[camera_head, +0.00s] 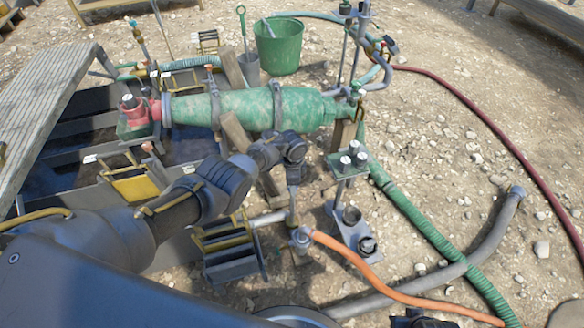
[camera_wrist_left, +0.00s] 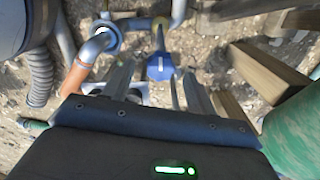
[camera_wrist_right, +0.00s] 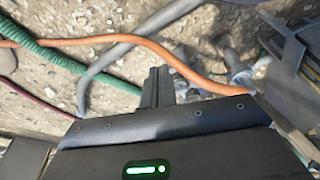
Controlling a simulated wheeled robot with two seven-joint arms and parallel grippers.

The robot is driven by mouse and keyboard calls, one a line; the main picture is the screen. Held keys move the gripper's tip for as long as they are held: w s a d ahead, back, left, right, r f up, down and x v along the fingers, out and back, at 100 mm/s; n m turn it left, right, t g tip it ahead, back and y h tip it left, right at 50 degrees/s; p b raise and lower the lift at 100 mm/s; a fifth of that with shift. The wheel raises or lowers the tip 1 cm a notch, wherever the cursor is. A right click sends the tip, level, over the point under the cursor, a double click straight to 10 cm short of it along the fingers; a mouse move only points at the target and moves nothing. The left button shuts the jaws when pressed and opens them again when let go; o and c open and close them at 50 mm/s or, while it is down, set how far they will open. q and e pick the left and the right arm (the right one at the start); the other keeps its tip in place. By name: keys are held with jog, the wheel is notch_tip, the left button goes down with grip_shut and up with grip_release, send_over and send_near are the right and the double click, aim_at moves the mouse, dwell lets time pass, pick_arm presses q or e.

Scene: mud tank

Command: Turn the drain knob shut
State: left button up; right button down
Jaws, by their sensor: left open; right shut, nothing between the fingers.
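A blue faceted knob with a pale mark on top (camera_wrist_left: 160,67) shows in the left wrist view, at the end of a yellowish stem near a grey pipe. I take it to be the drain knob. My left gripper (camera_wrist_left: 157,74) is open, with one finger on each side of the knob in the picture; I cannot tell whether they touch it. In the head view my left gripper (camera_head: 292,193) points down beside the pipe, and the knob is hidden there. My right gripper (camera_wrist_right: 157,72) is shut and empty above the gravel in the right wrist view.
A mottled green cylinder (camera_head: 245,108) lies behind my left gripper. An orange hose (camera_head: 370,267) joins a grey fitting (camera_head: 301,238) below it. A green hose (camera_head: 430,235) and a grey hose (camera_head: 485,250) cross the gravel at right. Wooden beams (camera_wrist_left: 270,72) stand close to my left gripper.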

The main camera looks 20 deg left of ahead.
pick_arm(q)
notch_tip(320, 180, up, 7)
jog(key=p, duration=0.4)
jog(key=shift+f, duration=0.15)
jog(key=shift+r+p, duration=0.45)
jog(key=shift+r, duration=0.6)
pick_arm(e)
jog(key=s+d+f+g, duration=0.1)
jog(key=s+f, duration=0.3)
jog(key=f, duration=0.8)
jog(key=shift+d+f, duration=0.25)
jog(key=shift+f, duration=0.1)
